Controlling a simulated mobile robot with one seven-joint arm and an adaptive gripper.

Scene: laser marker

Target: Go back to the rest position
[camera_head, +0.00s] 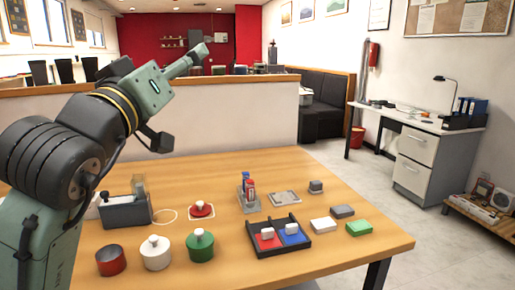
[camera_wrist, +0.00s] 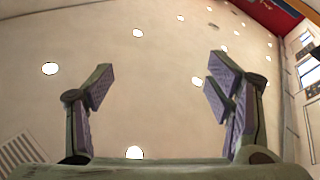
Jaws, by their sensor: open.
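My gripper (camera_head: 193,56) is raised high above the left side of the wooden table (camera_head: 345,207), pointing up and to the right in the head view. In the wrist view my gripper (camera_wrist: 160,88) shows its two fingers spread wide apart with nothing between them. Behind the fingers is only the pale ceiling (camera_wrist: 150,45) with round lights. My gripper touches nothing on the table.
On the table stand a dark box-shaped device (camera_head: 125,212), red (camera_head: 111,262), white (camera_head: 155,255) and green (camera_head: 200,248) round containers, a black tray (camera_head: 262,252) with red and blue compartments, and small blocks (camera_head: 359,228). A low partition (camera_head: 230,115) stands behind the table.

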